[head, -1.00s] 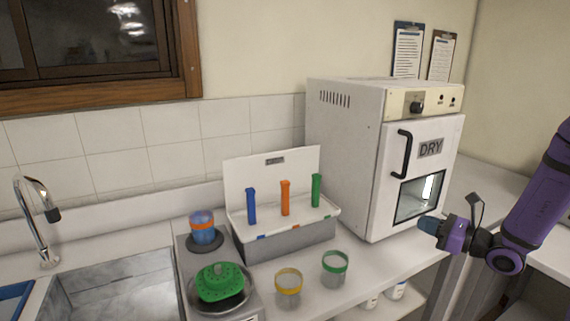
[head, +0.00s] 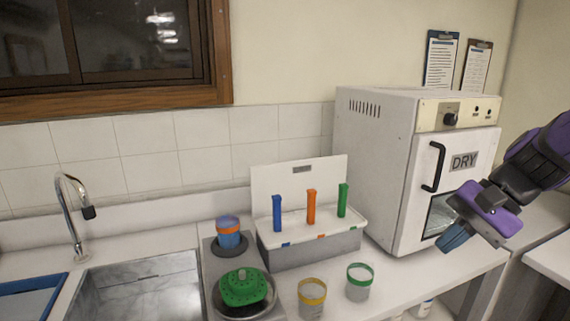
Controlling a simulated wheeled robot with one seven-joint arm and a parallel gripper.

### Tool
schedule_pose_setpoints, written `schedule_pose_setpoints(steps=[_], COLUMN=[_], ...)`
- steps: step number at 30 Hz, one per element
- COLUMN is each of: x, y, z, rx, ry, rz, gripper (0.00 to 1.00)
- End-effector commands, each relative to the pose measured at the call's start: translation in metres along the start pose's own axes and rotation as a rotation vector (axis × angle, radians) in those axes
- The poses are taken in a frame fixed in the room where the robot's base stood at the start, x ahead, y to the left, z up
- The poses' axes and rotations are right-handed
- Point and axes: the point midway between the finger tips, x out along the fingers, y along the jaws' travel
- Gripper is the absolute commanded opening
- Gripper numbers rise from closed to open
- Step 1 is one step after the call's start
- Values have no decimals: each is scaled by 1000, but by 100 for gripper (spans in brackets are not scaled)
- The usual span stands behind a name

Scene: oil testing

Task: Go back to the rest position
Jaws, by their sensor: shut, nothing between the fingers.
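My gripper (head: 454,238) is at the right side of the head view, in front of the lower door of the white DRY oven (head: 400,160). Its blue fingertips point down and left, and they are shut with nothing between them. My purple arm comes in from the right edge. The gripper partly hides the oven's window. It is apart from the cups on the counter.
A rack (head: 310,250) holds blue, orange and green sticks. A yellow-rimmed cup (head: 312,300) and a green-rimmed cup (head: 359,283) stand before it. A blue-orange cup (head: 229,234) and a green object (head: 244,287) stand left, beside the sink (head: 140,290).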

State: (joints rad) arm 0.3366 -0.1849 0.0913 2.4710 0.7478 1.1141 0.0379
Motion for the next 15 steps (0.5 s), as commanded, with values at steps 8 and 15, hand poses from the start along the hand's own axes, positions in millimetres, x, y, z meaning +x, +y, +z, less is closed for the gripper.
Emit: schedule_pose_setpoints(steps=[8, 15], x=[-29, -62], y=[18, 34], z=[43, 68], rx=[-352, -631], ry=[222, 433], rz=[219, 369], gripper=[0, 0])
